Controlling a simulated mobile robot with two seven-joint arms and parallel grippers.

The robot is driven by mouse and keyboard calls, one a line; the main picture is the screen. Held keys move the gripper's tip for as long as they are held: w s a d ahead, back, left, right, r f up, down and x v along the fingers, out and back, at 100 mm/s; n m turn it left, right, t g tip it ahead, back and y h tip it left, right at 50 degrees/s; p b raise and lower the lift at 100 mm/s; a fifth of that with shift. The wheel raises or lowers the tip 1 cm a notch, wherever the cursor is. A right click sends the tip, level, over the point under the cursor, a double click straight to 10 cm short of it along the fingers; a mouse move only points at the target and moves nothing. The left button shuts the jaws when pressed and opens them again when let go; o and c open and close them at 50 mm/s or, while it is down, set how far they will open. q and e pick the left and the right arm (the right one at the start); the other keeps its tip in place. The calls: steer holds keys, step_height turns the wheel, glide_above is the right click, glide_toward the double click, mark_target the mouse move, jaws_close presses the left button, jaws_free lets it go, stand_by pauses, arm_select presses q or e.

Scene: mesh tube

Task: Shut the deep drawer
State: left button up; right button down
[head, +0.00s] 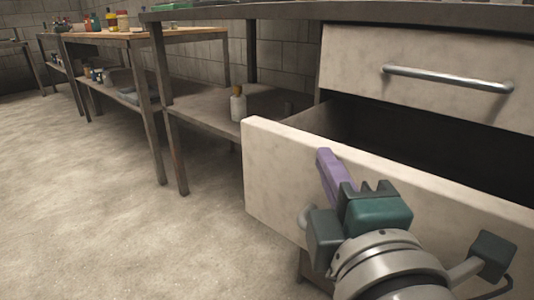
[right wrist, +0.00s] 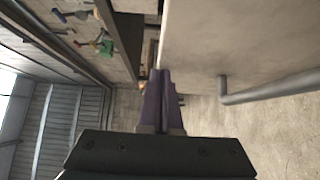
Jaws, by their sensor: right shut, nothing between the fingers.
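The deep drawer (head: 268,179) stands pulled out below the counter, and its dark inside shows behind the pale front panel. The panel also fills the upper right of the right wrist view (right wrist: 230,35). The drawer's bar handle (right wrist: 270,88) shows there, and in the head view my arm hides most of it. My right gripper (head: 324,155) has its purple fingers closed together and empty. They lie close in front of the panel, near its upper edge; I cannot tell whether they touch it. My left gripper is in neither view.
A closed upper drawer with a metal handle (head: 448,79) sits above the deep drawer. A bottle (head: 238,104) stands on the low shelf (head: 200,106) to the left. A wooden-topped bench (head: 150,34) with bottles stands further back. The floor (head: 110,220) at the left is clear.

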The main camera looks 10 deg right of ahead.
steer(key=w+d+b, duration=0.2)
steer(key=w+d, duration=1)
steer(key=d, duration=0.2)
steer(key=shift+r, duration=0.1)
